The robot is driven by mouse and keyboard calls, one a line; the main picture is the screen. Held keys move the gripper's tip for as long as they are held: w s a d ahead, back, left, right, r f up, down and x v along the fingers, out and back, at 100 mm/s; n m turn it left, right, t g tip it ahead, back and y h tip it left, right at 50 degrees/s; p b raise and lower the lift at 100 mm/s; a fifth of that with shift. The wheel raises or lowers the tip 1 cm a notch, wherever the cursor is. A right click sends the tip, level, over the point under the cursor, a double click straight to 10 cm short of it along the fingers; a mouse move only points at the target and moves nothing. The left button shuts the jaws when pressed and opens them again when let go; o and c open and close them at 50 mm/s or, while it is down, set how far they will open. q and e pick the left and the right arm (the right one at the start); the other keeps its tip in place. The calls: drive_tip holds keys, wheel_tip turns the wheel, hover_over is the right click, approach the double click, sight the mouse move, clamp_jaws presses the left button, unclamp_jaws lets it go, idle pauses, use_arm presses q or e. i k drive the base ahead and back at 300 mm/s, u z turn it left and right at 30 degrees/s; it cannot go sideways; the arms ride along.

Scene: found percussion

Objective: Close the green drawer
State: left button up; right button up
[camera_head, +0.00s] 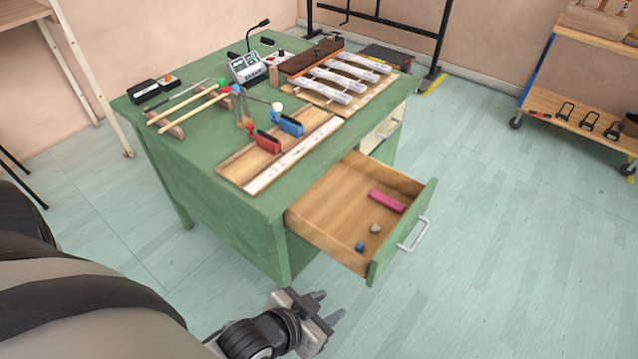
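The green drawer (403,234) of the green desk (212,213) stands pulled well out to the right. Its front is green with a pale bar handle (414,235), and its wooden inside shows. In it lie a pink block (387,201), a small grey ball (376,228) and a blue ball (360,246). My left gripper (330,307) is low in the picture, in front of the desk and below the drawer's near corner. Its two fingers are apart with nothing between them, and it touches neither drawer nor handle. My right gripper does not show.
Wooden boards with red and blue clamps (288,124), mallets (188,110), metal bars (342,80) and a small mixer with microphone (247,68) crowd the desktop. A wheeled shelf (570,105) stands at the upper right. The floor right of the drawer is clear.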

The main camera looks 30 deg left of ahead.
sight(336, 213)
drive_tip(key=u, duration=1.65)
drive_tip(key=k, duration=0.8)
drive_tip(key=z, duration=0.7)
drive_tip(key=i, duration=1)
